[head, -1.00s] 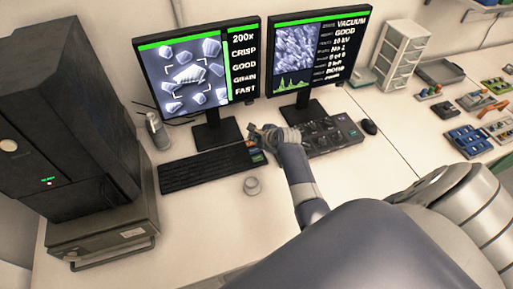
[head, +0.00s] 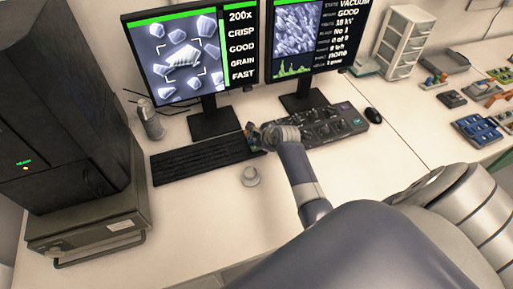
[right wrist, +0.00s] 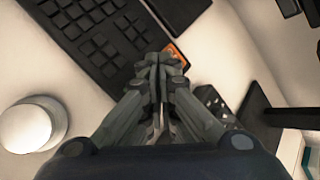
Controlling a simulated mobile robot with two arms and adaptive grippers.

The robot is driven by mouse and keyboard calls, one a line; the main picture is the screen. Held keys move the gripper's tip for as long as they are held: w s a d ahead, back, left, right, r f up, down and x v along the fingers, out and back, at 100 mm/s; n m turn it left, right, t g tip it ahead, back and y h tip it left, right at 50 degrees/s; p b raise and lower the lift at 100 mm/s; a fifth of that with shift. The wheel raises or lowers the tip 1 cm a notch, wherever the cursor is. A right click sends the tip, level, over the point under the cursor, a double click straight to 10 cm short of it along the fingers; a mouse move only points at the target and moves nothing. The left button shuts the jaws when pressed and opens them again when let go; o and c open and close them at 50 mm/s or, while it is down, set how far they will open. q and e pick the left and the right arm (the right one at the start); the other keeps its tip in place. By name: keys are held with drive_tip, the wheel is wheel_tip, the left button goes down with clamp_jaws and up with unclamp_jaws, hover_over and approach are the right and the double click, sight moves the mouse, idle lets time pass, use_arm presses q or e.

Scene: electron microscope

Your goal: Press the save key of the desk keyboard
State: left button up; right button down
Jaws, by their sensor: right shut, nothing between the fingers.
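The black desk keyboard (head: 200,160) lies in front of the left monitor and fills the upper left of the right wrist view (right wrist: 95,35). My right gripper (head: 252,131) is shut and empty over the keyboard's right end. In the right wrist view its closed fingertips (right wrist: 160,60) are at the keyboard's edge, beside an orange key (right wrist: 174,50) that is partly covered. I cannot read a label on that key, nor tell whether the fingertips touch it. The other keys at that end are mostly hidden by the gripper. My left gripper is not in view.
A dark control panel (head: 340,118) with knobs lies right of my gripper, with a mouse (head: 373,115) beyond it. A small pale round knob or cup (head: 250,176) stands in front of the keyboard. Two monitors (head: 190,58) stand behind. The front desk area is clear.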

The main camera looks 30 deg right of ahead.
wheel_tip(320, 180, down, 2)
drive_tip(key=shift+f+b, duration=0.15)
drive_tip(key=shift+b, duration=0.2)
idle(1.2)
drive_tip(key=shift+f, duration=0.4)
drive_tip(key=shift+f, duration=0.45)
idle(0.6)
drive_tip(key=shift+r, duration=0.1)
drive_tip(key=shift+r+p, duration=0.75)
drive_tip(key=shift+p, duration=0.25)
